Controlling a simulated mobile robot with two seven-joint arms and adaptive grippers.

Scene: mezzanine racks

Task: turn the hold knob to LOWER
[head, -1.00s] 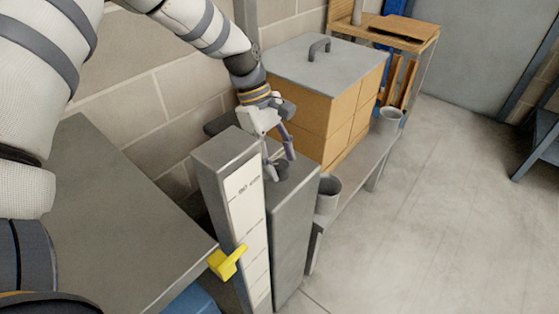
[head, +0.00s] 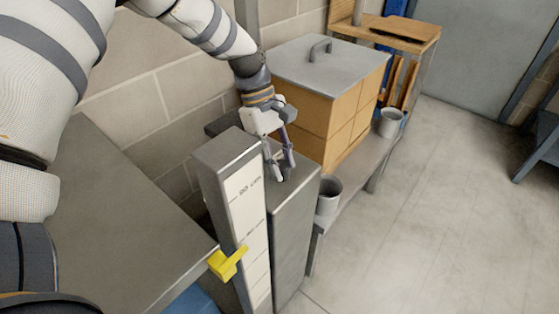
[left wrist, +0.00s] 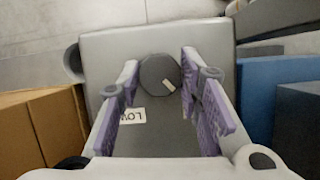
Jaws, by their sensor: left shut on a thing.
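The hold knob (left wrist: 153,72) is a round dark knob with a pale pointer mark, on the grey top of a box-shaped housing (head: 294,225). In the left wrist view the mark points toward the lower right. A white label (left wrist: 132,115) beside the knob shows upside down and partly covered; its letters look like the start of LOWER. My left gripper (head: 285,174) reaches down onto the housing top, its purple fingers on either side of the knob and shut on it. In the head view the fingers largely hide the knob. My right gripper is in neither view.
A tall grey post with a white marked strip (head: 247,215) and a yellow pointer (head: 227,263) stands just left of the housing. A grey table (head: 120,215) lies further left. A lidded wooden box (head: 325,100) and grey cups (head: 328,195) are on the right.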

